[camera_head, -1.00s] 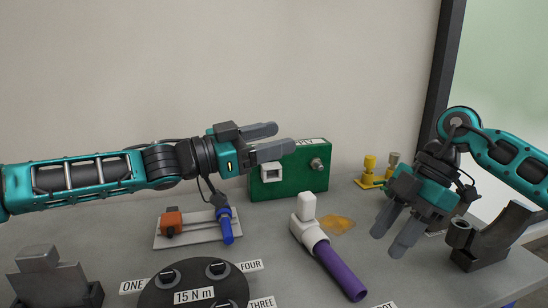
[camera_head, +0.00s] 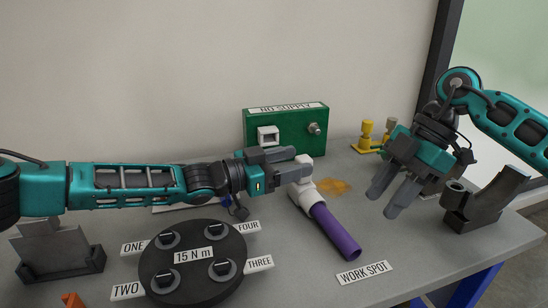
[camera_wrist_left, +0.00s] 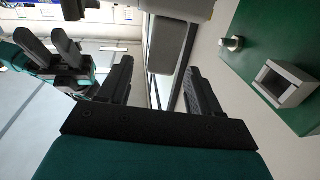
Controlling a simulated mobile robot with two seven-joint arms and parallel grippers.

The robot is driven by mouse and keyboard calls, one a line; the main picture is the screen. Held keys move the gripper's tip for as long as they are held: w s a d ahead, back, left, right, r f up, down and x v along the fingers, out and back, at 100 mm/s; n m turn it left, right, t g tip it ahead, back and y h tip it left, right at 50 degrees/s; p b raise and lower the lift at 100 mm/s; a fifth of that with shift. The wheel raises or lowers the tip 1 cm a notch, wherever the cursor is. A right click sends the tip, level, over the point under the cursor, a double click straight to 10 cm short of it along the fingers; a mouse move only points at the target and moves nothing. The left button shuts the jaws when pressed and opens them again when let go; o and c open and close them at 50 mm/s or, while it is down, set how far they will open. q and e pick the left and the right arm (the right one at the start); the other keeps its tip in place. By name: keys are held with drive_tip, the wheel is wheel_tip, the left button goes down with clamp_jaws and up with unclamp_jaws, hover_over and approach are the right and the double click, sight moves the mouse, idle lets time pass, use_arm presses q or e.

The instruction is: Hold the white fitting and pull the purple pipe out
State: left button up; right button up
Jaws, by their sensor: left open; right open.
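The white fitting (camera_head: 306,195) stands on the table with its short white stub upward. The purple pipe (camera_head: 335,231) runs from it toward the front right, one end inside the fitting. My left gripper (camera_head: 298,162) is open, its fingers at the fitting's upper stub; whether they touch it I cannot tell. My right gripper (camera_head: 383,204) is open and empty, above the table to the right of the pipe.
A green supply box (camera_head: 288,134) stands behind the fitting. A round dark plate (camera_head: 193,287) with several numbered stations is at front left. A dark grey holder (camera_head: 478,215) stands at right, yellow fittings (camera_head: 367,134) at the back. The table by the "WORK SPOT" label (camera_head: 364,273) is clear.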

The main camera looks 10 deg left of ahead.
sight(297, 160)
use_arm(q)
drive_tip(key=shift+x, duration=1.6)
drive_tip(key=shift+r, duration=0.1)
drive_tip(key=shift+c, duration=0.3)
drive_tip(key=c, duration=1.1)
drive_tip(key=shift+o, duration=0.2)
